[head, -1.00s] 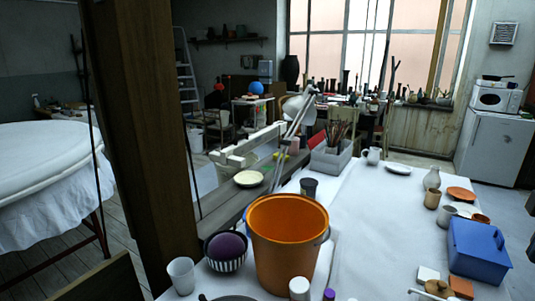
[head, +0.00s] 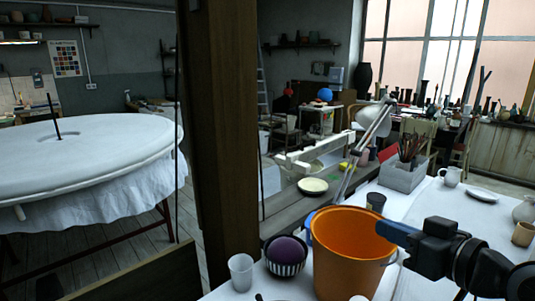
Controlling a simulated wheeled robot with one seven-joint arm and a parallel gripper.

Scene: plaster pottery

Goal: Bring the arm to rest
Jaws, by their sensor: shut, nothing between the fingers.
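My gripper (head: 382,228) reaches in from the right in the head view, with a dark blue end on a black arm. Its fingers are shut and hold nothing. Its tip overlaps the right rim of the orange bucket (head: 345,255) in the picture; I cannot tell whether it touches the bucket or only passes in front of it. The rest of my arm runs off the right edge.
Left of the bucket stand a striped bowl (head: 285,268) with a purple ball (head: 287,248) and a pale cup (head: 241,271). A grey box of brushes (head: 404,175), a mug (head: 451,177) and a plate (head: 482,195) are behind. A wooden post (head: 222,150) rises left of the table.

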